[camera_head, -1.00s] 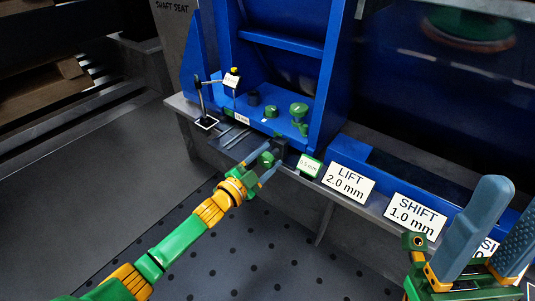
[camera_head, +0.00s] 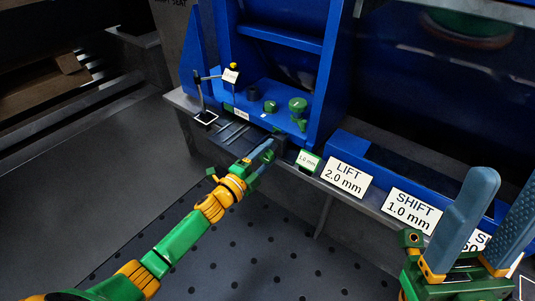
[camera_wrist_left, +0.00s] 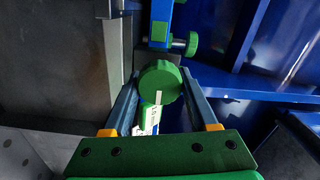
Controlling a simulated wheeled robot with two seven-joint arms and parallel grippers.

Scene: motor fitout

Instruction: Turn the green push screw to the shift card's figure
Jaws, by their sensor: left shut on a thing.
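The green push screw's round knob (camera_wrist_left: 160,83) sits between the two fingers of my left gripper (camera_wrist_left: 158,92) in the left wrist view, with a pale line on its face. In the head view my left gripper (camera_head: 264,155) is shut on the knob at the front edge of the blue machine, and its fingers hide most of it. A small green-edged readout (camera_head: 307,160) just right of it seems to read 1.0 mm. The shift card (camera_head: 411,211) reads "SHIFT 1.0 mm". My right gripper (camera_head: 503,190) is open and empty at the lower right.
The lift card (camera_head: 345,177) reads "LIFT 2.0 mm". Another card at the right is partly hidden by my right gripper. A dial stand (camera_head: 204,105) and green knobs (camera_head: 298,105) are on the blue base behind my left gripper. The dark dotted floor in front is clear.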

